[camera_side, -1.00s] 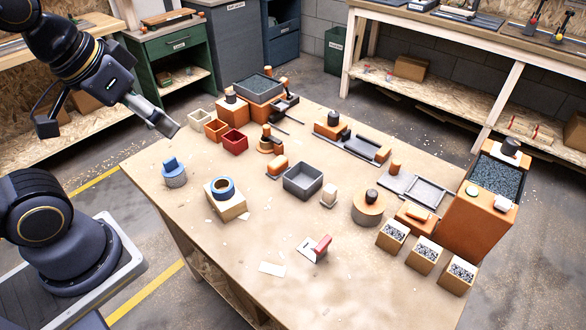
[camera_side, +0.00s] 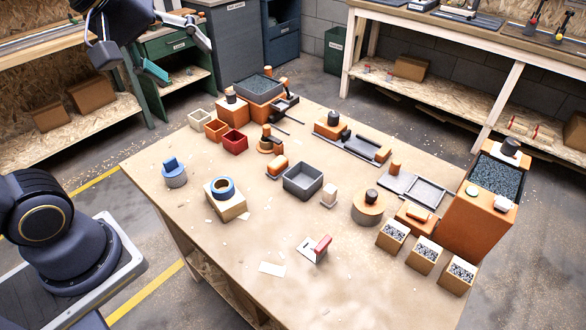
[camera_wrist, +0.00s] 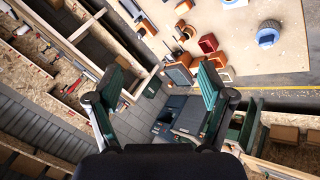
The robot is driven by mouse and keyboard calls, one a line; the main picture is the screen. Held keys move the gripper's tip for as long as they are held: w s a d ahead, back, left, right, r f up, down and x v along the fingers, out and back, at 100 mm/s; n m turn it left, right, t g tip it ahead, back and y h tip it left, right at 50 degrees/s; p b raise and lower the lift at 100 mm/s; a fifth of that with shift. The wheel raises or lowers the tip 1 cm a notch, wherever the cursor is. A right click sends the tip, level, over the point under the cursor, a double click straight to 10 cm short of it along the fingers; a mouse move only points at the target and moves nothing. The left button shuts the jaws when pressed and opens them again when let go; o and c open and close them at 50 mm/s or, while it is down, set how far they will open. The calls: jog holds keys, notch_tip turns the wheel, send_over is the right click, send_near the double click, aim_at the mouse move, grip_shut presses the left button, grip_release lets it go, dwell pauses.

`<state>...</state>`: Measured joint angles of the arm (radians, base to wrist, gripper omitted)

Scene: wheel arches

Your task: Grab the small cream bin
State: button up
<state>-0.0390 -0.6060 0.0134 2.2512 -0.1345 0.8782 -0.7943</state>
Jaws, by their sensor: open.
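The small cream bin (camera_side: 199,118) stands on the table near its far left edge, at the left end of a row of small bins. It also shows in the wrist view (camera_wrist: 226,75), partly hidden behind my gripper's right finger. My gripper (camera_side: 178,55) is open and empty, high above and behind the cream bin in the side view. In the wrist view my gripper's two fingers (camera_wrist: 163,82) are spread wide, with floor and cabinets between them.
An orange bin (camera_side: 216,130) and a red bin (camera_side: 235,143) stand close beside the cream one. An orange block with a grey tray (camera_side: 259,88) is behind them. Bare table lies left of the bins.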

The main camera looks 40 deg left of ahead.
jog(key=w+a+r+n, duration=0.1)
jog(key=w+a+n, duration=0.3)
jog(key=w+n, duration=0.25)
jog(key=w+a+r+n, duration=0.2)
jog(key=w+a+n, duration=0.25)
jog(key=w, duration=0.25)
jog(key=w+a+f+n, duration=0.4)
jog(key=w+a+n, duration=0.25)
jog(key=a, duration=0.25)
jog(key=w+a+f+n+g+y, duration=0.15)
jog(key=a+f+n, duration=0.45)
jog(key=a+f, duration=0.95)
jog(key=s+a+f+n+g, duration=0.1)
jog(key=s+a+f+n, duration=0.1)
jog(key=s+a+f, duration=0.5)
send_near(200, 118)
jog(key=shift+d+f+h, duration=0.15)
jog(key=shift+d+f, duration=0.2)
jog(key=shift+d, duration=0.2)
jog(key=shift+d+f+h, duration=0.1)
jog(key=shift+d+f, duration=0.25)
jog(key=shift+d, duration=0.2)
jog(key=shift+x, duration=3.05)
jog(key=shift+d, duration=0.15)
